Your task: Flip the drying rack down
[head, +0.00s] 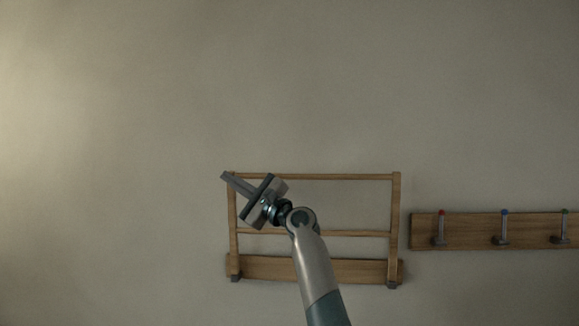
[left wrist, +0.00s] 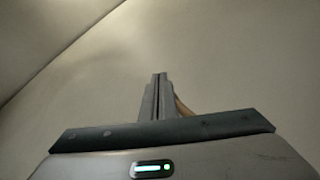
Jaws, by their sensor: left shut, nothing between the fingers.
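The wooden drying rack (head: 330,177) is on the wall in the head view, its frame standing upright against the wall above a wooden base board (head: 352,270). It has two side bars, a top rail and a middle rail. My left gripper (head: 225,177) is shut and empty, its fingers pointing up and left across the rack's upper left corner. Whether the fingers touch the frame is unclear. In the left wrist view the closed fingers (left wrist: 159,80) have a small piece of wood (left wrist: 183,108) just to their right. My right gripper is in neither view.
A wooden peg board (head: 472,231) with red, blue and green tipped pegs is on the wall right of the rack. My left arm covers part of the rack's middle and base. The wall above and left is bare.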

